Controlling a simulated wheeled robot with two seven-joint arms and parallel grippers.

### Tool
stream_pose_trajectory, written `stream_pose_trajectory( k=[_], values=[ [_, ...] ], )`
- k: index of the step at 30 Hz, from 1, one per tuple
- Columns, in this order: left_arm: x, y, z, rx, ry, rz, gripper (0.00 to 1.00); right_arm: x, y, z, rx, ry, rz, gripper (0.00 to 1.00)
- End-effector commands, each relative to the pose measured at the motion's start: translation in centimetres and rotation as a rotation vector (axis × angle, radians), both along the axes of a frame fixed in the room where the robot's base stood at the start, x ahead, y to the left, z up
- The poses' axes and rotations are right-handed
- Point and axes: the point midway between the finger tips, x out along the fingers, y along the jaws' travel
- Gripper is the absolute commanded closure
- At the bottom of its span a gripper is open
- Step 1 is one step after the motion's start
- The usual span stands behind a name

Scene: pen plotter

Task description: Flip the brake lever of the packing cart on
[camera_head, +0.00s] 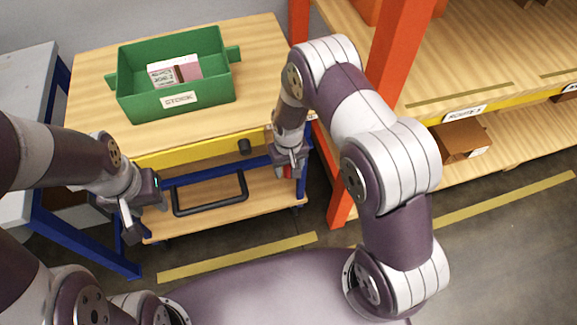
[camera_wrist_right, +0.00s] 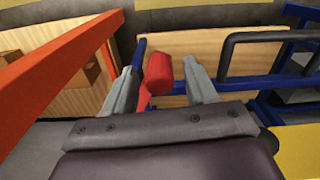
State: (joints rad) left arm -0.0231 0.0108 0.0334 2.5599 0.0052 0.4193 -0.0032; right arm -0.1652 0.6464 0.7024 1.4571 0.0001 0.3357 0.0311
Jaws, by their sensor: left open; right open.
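The packing cart (camera_head: 180,146) has a wooden top, a yellow front edge, a blue frame and a lower shelf. Its red brake lever (camera_wrist_right: 158,76) shows in the right wrist view as a thick red knob on a thinner red shank. A small part of it shows in the head view (camera_head: 287,171), mostly hidden by my right gripper. My right gripper (camera_wrist_right: 168,82) is open at the cart's front right corner, with the lever between its two fingers, closer to the left finger. I cannot tell whether it touches. My left gripper (camera_head: 138,214) is open and empty at the cart's front left.
A green bin (camera_head: 178,98) labelled STOCK stands on the cart top with small boxes inside. A black handle (camera_head: 210,196) and a dark knob (camera_head: 245,147) are at the cart's front. An orange-posted shelf (camera_head: 392,60) stands close on the right, a grey table (camera_head: 22,85) on the left.

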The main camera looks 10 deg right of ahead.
Motion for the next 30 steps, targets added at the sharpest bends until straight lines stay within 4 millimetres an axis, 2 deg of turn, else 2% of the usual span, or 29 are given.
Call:
stream_pose_trajectory(
  k=[3,10,11,15,16,25,30],
  values=[
    [0.00,0.00,-0.05,0.000,0.000,0.000,0.57,-0.01,0.00,-0.74,0.000,0.001,0.000,0.43],
    [-0.01,0.00,-0.04,0.000,0.000,0.000,0.57,0.00,0.00,-0.80,0.000,0.000,0.000,0.43],
    [0.00,0.00,-0.05,0.000,0.000,0.000,0.57,0.00,0.00,-0.80,0.000,0.000,0.000,0.50],
    [0.00,0.00,-0.05,0.000,0.000,0.000,0.57,0.00,0.00,-0.78,0.000,0.000,0.000,0.95],
    [0.00,0.00,-0.05,0.000,0.000,0.000,0.57,-0.01,0.00,-0.78,0.000,0.000,0.000,1.00],
    [0.00,0.00,0.11,0.000,0.000,0.000,0.57,-0.11,-0.25,-0.71,0.000,0.000,0.022,1.00],
    [-0.01,0.00,0.47,0.000,0.000,0.000,0.57,-0.42,-0.94,-0.64,0.000,0.001,0.096,1.00]
  ],
)
